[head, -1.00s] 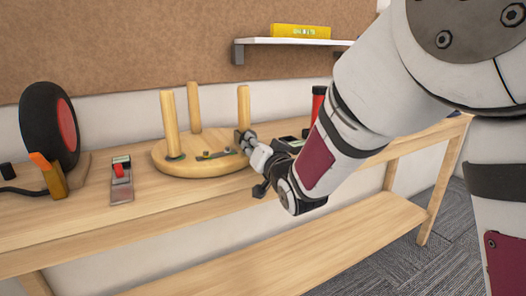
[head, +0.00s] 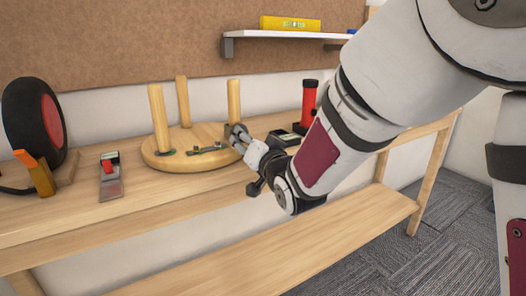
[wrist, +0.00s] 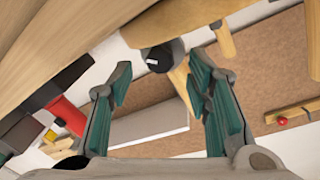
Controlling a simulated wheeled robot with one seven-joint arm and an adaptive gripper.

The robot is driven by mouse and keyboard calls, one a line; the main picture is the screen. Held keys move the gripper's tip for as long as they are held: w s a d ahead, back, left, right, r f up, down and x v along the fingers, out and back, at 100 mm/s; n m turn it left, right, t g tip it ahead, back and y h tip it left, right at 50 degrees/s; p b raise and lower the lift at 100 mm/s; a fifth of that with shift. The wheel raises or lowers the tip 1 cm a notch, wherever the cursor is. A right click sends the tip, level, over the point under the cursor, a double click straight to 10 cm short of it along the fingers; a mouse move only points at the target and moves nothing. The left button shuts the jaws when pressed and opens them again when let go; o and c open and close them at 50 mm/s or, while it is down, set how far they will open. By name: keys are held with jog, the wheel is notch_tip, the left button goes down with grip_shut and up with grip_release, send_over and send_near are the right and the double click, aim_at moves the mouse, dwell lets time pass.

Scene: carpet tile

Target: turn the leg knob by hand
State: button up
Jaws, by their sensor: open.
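An upturned round wooden stool (head: 160,163) with three upright legs lies on the workbench. My gripper (head: 236,134) is at its right side, by the right leg (head: 234,98). In the wrist view the black round knob (wrist: 158,58), with a small white mark, shows ahead between the fingertips. My open gripper (wrist: 160,68) has a finger to each side of it, with visible gaps; I cannot tell whether the tips reach its depth. A wooden leg (wrist: 182,85) shows behind the knob. The knob is not discernible in the head view.
A flat tool (head: 207,149) lies on the stool. A red cylinder (head: 309,103) and a dark box (head: 284,138) stand right of it. A red-topped tool (head: 110,180), an orange-handled tool (head: 38,172) and a black wheel (head: 35,118) are left. A shelf (head: 290,37) hangs behind.

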jog(key=v, duration=0.9)
jog(key=shift+s, duration=0.4)
jog(key=shift+d, duration=0.25)
